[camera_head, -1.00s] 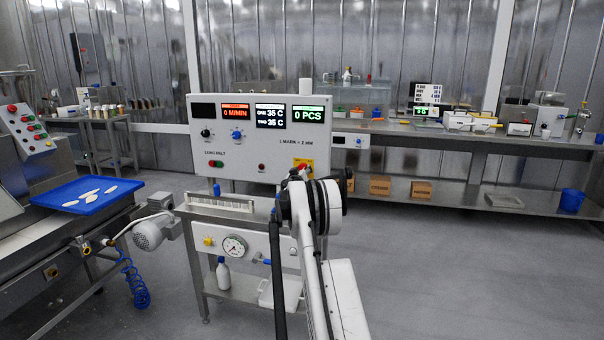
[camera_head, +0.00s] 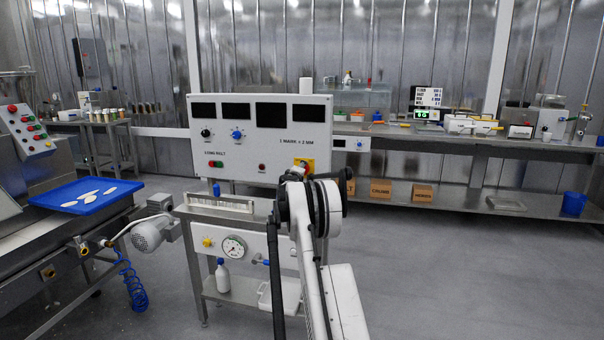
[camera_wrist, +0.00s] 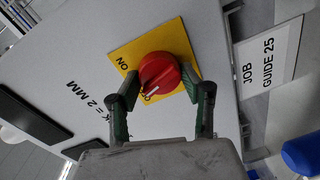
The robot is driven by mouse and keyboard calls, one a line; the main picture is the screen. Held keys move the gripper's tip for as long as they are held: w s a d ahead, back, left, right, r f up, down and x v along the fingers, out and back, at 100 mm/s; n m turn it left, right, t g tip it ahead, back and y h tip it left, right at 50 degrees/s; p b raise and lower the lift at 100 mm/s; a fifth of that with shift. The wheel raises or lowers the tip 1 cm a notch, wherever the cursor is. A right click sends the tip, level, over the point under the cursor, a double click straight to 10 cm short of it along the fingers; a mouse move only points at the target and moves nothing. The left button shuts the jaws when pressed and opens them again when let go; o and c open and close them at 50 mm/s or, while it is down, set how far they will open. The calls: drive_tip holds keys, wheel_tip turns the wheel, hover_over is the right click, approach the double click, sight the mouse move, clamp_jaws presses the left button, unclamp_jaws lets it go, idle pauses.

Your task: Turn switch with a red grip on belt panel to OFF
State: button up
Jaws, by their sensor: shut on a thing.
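The switch's red grip (camera_wrist: 160,72) sits on a yellow plate (camera_wrist: 180,38) on the white belt panel (camera_head: 260,155). In the wrist view my gripper (camera_wrist: 160,88) has a finger on either side of the red grip and is shut on it. The white mark on the grip points away from the ON label, toward a label partly hidden by the grip, of which an O shows. In the head view the yellow plate shows at the panel's lower right, and my arm hides most of the switch. All the displays (camera_head: 237,112) on the panel are dark.
A blue knob (camera_head: 237,134) and green and red buttons (camera_head: 216,163) are on the same panel. A steel bench with a pressure gauge (camera_head: 233,247) stands below it. A blue tray (camera_head: 70,204) with pale pieces lies at left. Open floor lies to the right.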

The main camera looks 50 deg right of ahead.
drive_tip(key=n, duration=0.5)
drive_tip(key=shift+g+b, duration=0.3)
drive_tip(key=shift+b, duration=0.05)
idle(0.4)
drive_tip(key=o, duration=1.1)
drive_tip(key=shift+o, duration=0.2)
drive_tip(key=shift+a, duration=0.1)
drive_tip(key=f+v, duration=0.1)
drive_tip(key=v, duration=1)
drive_tip(key=shift+s+a+r, duration=0.2)
drive_tip(key=shift+a+r, duration=0.2)
